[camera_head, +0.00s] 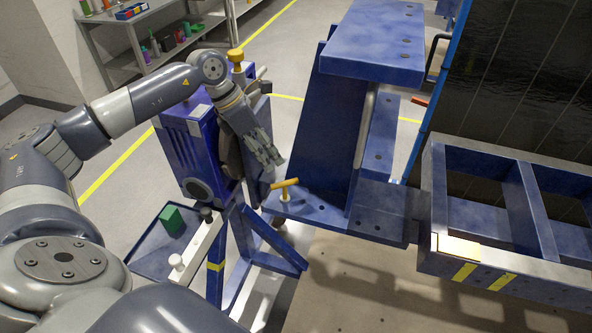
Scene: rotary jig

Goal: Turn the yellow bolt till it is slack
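A yellow T-shaped bolt (287,185) stands upright in the blue foot plate of the rotary jig (345,160), near the plate's left corner. My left gripper (275,160) comes down from the upper left and ends just above and left of the bolt, apart from it as far as I can see. Its grey fingers point down and right. They look close together, but the gap between them does not show clearly, and I see nothing held. A second yellow knob (236,56) tops the blue unit behind my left arm. My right gripper is out of view.
The blue gearbox-like unit (190,150) stands close beside my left forearm. A blue tray with a green block (171,219) lies below it. A blue frame (480,262) with dark panels stands at right. A shelf (130,20) is at back left.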

